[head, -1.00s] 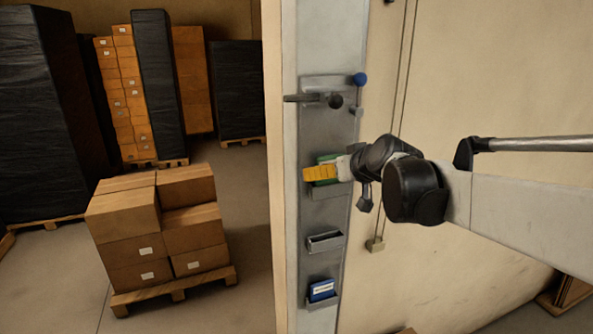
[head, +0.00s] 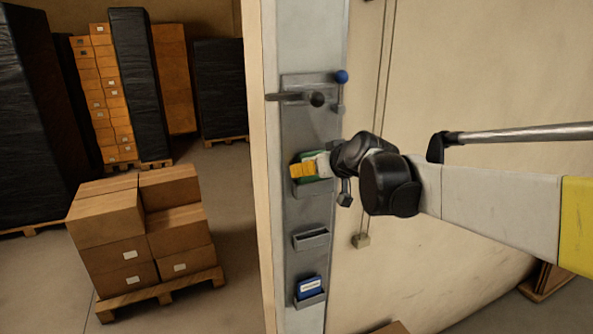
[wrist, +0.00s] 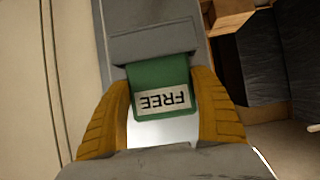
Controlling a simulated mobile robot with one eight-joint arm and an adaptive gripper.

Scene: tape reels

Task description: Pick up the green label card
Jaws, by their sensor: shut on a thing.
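The green label card (wrist: 160,76) has a white label reading FREE, upside down in the wrist view. It sits between the yellow fingers of my gripper (wrist: 163,112), which is shut on it. In the wrist view the card's far edge meets a grey metal holder (wrist: 155,42); I cannot tell whether it is still inside. In the head view my gripper (head: 305,170) is at the upper pocket of the grey panel, and only a little of the green card (head: 309,157) shows behind the fingers.
Below are an empty pocket (head: 311,238) and a pocket with a blue card (head: 309,286). Above are a dark lever (head: 300,97) and a blue knob (head: 341,76). A wall is right of the panel. Stacked boxes (head: 140,235) stand on a pallet at left.

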